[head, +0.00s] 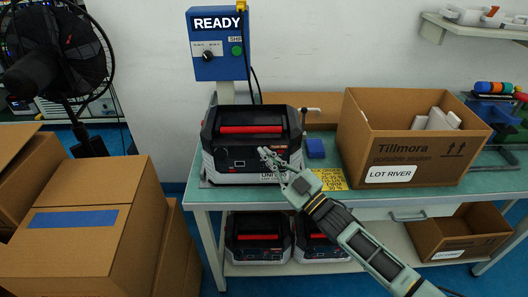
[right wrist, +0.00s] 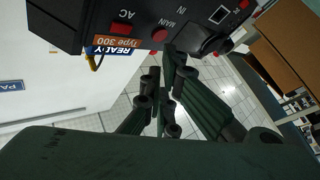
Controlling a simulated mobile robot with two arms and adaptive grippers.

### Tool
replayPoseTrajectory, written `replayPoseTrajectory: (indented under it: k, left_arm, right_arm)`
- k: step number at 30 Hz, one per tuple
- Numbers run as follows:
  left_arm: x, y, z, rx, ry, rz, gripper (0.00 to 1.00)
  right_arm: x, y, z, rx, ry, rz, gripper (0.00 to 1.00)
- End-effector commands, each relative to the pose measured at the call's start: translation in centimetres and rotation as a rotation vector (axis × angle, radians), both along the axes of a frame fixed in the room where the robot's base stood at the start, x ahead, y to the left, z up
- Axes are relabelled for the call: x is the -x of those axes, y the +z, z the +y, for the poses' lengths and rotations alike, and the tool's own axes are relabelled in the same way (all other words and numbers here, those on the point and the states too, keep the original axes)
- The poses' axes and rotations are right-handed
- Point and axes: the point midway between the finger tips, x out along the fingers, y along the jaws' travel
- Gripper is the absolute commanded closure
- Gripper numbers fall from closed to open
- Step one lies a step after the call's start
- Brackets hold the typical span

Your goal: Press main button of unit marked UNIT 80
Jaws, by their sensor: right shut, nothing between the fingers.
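A black and grey unit with a red handle (head: 250,130) stands on the bench. Its lower label starts with "UNI", but the number is hidden or too small to read. My right gripper (head: 266,154) is shut and empty, just in front of the unit's right front side. In the right wrist view the dark front panel (right wrist: 190,12) shows red buttons, with lettering "AC", "MAIN" and "IN". The red button beside "MAIN" (right wrist: 159,34) lies just beyond the fingertips (right wrist: 168,52). I cannot tell whether they touch. My left gripper is out of view.
A blue "READY" box (head: 218,45) on a post stands behind the unit. An open carton (head: 400,150) is to the right on the bench (head: 215,196). Two similar units (head: 258,238) sit on the lower shelf. Cartons (head: 75,245) and a black fan (head: 60,50) are at left.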

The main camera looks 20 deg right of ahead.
Motion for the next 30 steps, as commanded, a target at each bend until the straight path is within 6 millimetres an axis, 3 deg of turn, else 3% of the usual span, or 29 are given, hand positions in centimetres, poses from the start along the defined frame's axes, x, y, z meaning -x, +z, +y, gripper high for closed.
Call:
replayPoseTrajectory:
  k: [30]
  left_arm:
    - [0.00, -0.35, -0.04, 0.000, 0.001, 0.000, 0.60]
  right_arm:
    - [-0.85, 0.02, -0.23, 0.000, 0.000, 0.000, 1.00]
